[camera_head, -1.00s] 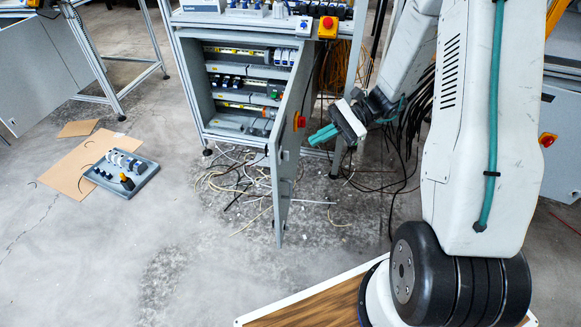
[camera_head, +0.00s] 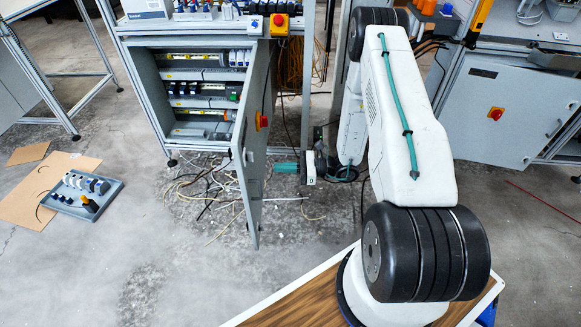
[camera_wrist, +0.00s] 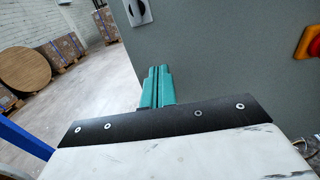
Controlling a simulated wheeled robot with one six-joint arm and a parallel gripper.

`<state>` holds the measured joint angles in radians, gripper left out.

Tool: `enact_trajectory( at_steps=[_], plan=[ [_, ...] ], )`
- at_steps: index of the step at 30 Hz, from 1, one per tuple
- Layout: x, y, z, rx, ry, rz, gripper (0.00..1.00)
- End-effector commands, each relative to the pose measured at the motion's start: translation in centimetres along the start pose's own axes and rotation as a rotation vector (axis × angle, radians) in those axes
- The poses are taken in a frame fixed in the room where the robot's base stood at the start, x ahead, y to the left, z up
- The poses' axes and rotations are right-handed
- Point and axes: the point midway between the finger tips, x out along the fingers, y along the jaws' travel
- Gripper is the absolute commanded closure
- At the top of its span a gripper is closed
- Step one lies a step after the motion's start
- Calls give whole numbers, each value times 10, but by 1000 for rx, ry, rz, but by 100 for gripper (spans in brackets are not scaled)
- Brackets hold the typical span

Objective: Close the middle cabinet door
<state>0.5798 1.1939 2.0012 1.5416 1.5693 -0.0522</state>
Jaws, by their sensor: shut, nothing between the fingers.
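The middle cabinet door (camera_head: 251,150) is a grey panel that stands wide open, swung out toward me from the right side of the cabinet (camera_head: 145,85). A red and yellow switch (camera_head: 262,121) sits on its outer face. My gripper (camera_head: 275,168) has teal fingers, pressed together and empty, just right of the door's outer face. In the wrist view the shut fingers (camera_wrist: 158,72) point at the grey door panel (camera_wrist: 225,60), close to it; I cannot tell whether they touch. The red and yellow switch (camera_wrist: 312,42) shows at the right there.
Loose cables (camera_head: 200,190) lie on the floor beneath the door. A grey panel with switches (camera_head: 82,193) lies on cardboard at left. Another cabinet with a closed door (camera_head: 495,110) stands at right.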

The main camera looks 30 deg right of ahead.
Motion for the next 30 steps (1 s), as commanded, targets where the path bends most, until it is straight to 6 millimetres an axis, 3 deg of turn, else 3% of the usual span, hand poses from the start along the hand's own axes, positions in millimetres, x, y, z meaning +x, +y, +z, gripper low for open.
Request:
enact_trajectory(
  at_steps=[6, 12, 18, 30],
  plan=[
    [48, 1, 0, -1, 0, 6, 100],
    [76, 0, 0, -2, 0, 3, 100],
    [85, 0, 0, -2, 0, 2, 100],
    [87, -1, 0, -1, 0, -1, 100]
  ],
)
